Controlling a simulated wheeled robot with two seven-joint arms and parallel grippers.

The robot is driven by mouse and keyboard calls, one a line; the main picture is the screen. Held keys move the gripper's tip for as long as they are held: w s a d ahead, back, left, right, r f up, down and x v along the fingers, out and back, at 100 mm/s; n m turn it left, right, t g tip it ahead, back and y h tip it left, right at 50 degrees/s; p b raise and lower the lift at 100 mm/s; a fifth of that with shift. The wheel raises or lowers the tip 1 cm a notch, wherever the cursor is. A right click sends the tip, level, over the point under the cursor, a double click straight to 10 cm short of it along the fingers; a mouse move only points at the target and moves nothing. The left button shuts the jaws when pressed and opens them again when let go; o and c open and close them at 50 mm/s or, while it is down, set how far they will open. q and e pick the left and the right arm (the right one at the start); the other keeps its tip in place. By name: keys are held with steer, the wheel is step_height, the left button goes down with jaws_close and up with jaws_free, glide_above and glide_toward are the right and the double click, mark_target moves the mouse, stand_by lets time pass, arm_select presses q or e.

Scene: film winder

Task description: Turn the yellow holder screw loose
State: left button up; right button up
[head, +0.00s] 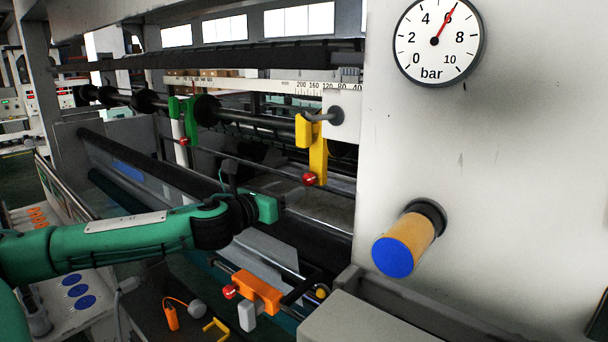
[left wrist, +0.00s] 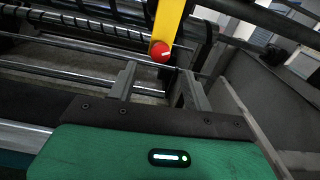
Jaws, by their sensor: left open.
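The yellow holder (head: 318,152) hangs on the rail at the centre of the head view, with a red screw (head: 309,179) at its lower end. In the left wrist view the yellow holder (left wrist: 168,20) comes down from the top edge. Its red screw (left wrist: 160,51) bears a light mark and sits just beyond the fingertips, roughly centred between them. My left gripper (head: 282,202) is below and left of the screw in the head view. In the left wrist view the gripper (left wrist: 160,78) is open and empty, apart from the screw. My right gripper is not in view.
A green holder (head: 191,122) with a red screw is farther left. An orange holder (head: 258,291) with a red screw is below my arm. An orange cylinder with a blue end (head: 404,243) juts from the white panel (head: 530,150) at right. Rollers and bars lie around.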

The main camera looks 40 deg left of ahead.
mark_target(307, 181)
arm_select(q)
steer(key=w+p, duration=0.2)
steer(key=w, duration=0.3)
steer(key=shift+w+d+r+p, duration=0.15)
steer(key=shift+d+p, duration=0.1)
steer(key=shift+p, duration=0.15)
steer(key=shift+w+p, duration=0.3)
steer(key=shift+w, duration=0.45)
steer(key=shift+f, duration=0.2)
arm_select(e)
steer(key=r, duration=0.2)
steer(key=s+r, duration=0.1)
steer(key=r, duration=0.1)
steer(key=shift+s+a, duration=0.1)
arm_select(q)
steer(key=shift+c, duration=0.7)
steer(key=c, duration=0.8)
